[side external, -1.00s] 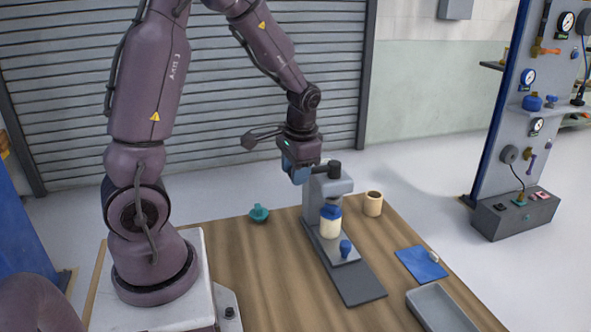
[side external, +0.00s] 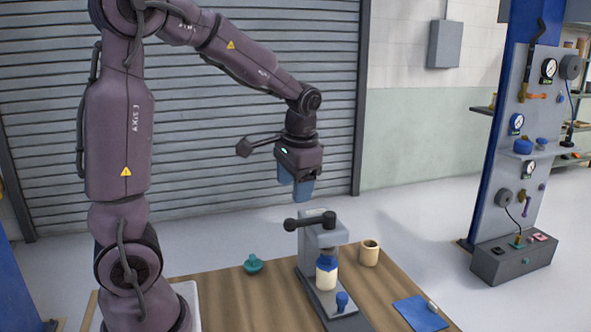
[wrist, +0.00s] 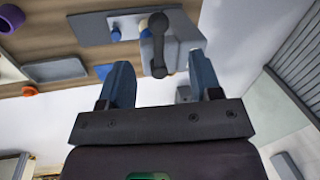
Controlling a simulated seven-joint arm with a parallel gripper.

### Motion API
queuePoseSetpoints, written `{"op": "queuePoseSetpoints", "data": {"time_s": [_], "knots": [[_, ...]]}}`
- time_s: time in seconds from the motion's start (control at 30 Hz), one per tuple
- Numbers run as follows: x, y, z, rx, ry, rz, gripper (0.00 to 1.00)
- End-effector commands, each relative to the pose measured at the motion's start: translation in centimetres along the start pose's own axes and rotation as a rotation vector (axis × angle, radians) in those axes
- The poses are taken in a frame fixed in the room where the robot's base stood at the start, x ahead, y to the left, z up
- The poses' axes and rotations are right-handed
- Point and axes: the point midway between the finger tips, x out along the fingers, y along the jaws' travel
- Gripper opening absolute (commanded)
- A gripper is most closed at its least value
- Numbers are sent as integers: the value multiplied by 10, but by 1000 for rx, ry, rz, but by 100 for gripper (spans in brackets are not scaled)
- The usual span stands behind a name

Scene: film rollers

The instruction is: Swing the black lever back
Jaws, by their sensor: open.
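The black lever (side external: 308,222) lies across the top of a grey bench press (side external: 308,258). In the side view its knobbed end points left, past the press head. My gripper (side external: 298,196) hangs pointing down above the lever, open and empty, with blue fingers apart. A gap shows between the fingertips and the lever. In the wrist view the lever (wrist: 159,42) shows beyond the gap between the fingers (wrist: 160,64). A cream bottle with a blue cap (side external: 326,275) stands under the press head.
On the wooden table (side external: 235,300) are a teal knobbed piece (side external: 253,264) left of the press, a tan cup (side external: 369,253) to its right, a blue knob (side external: 342,301) in front and a blue mat (side external: 418,314). A gauge panel (side external: 520,150) stands farther right.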

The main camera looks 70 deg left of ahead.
Motion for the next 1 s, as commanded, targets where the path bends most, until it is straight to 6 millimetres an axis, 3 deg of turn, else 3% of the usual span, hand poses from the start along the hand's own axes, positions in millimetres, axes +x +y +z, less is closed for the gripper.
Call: {"op": "queuePoseSetpoints", "data": {"time_s": [0.1, 0.3, 0.83, 0.9, 1.0], "knots": [[-20, 0, 0, 0, 3, -1, 58], [-35, 0, 0, 0, 1, 0, 58], [-35, 1, -1, -15, 9, 3, 58], [-28, 9, 3, -28, 8, 25, 58], [-33, 31, 17, -31, 63, 72, 58]]}}
